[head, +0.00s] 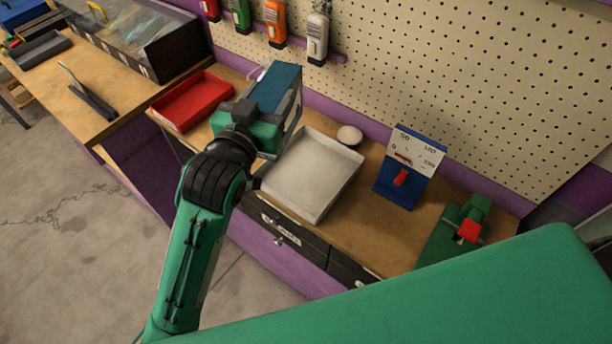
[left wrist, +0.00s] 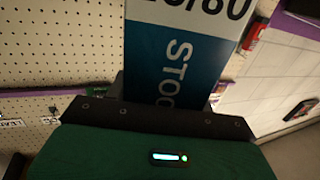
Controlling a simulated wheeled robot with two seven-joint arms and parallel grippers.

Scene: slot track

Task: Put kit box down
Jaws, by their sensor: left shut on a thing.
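The kit box (head: 277,87), with a blue top and pale sides, is in my left gripper (head: 262,122). The gripper is shut on it over the bench, between the red tray and the white tray. In the left wrist view the box (left wrist: 182,55) fills the upper middle, with a white band bearing part of a number and a teal face reading "STOC". The gripper hides the box's lower part, and I cannot tell its height above the bench. My right gripper is not in view.
The red tray (head: 192,101) and white tray (head: 332,190) look empty. Right of them are a pale round object (head: 349,135), a blue-and-white dial stand (head: 407,170) and a green device with a red block (head: 467,230). The pegboard (head: 480,70) rises behind the bench (head: 375,234).

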